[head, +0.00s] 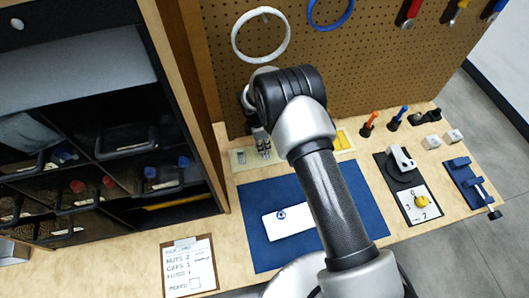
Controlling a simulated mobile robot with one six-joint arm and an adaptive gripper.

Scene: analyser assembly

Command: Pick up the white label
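I cannot single out the white label with certainty. A flat white rectangular piece (295,222) with a dark blue round mark lies on the blue mat (262,256); my arm passes over the mat to its right. Two small white blocks (432,142) with dark marks stand at the back right of the bench. The end of my arm is mostly hidden behind its own elbow, above the back left of the bench. My gripper's fingers cannot be made out, nor whether they hold anything.
A pale tray (238,167) with small metal parts lies at the back left. A clipboard (189,268) lies at the front. Right of the mat stand a black-and-white dial panel (409,208), a blue fixture (466,184) and orange and blue tools. A dark shelf (130,130) stands left; a pegboard (372,75) rises behind.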

